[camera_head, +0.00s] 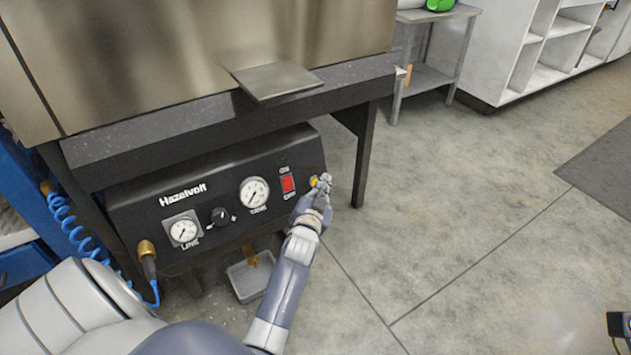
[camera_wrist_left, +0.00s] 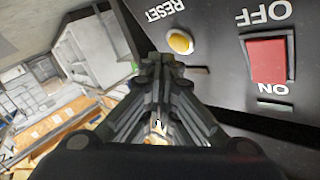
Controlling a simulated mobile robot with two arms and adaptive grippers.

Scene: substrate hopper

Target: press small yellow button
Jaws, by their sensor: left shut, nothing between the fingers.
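The small yellow button (camera_wrist_left: 180,41) sits on the black control panel, beside the printed word RESET, in the left wrist view. In the head view the yellow button (camera_head: 313,181) shows at the panel's right end, partly hidden by my gripper. My left gripper (camera_head: 323,184) is shut and empty, with its tips close beside the button. In the left wrist view the closed fingertips (camera_wrist_left: 160,62) are just below and left of the button. I cannot tell whether they touch the panel. My right gripper is not in view.
A red ON/OFF switch (camera_head: 288,184) is left of the button, with gauges and a black knob (camera_head: 220,216) further left. A metal plate (camera_head: 277,80) juts out above the panel. A grey tray (camera_head: 249,280) lies below.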

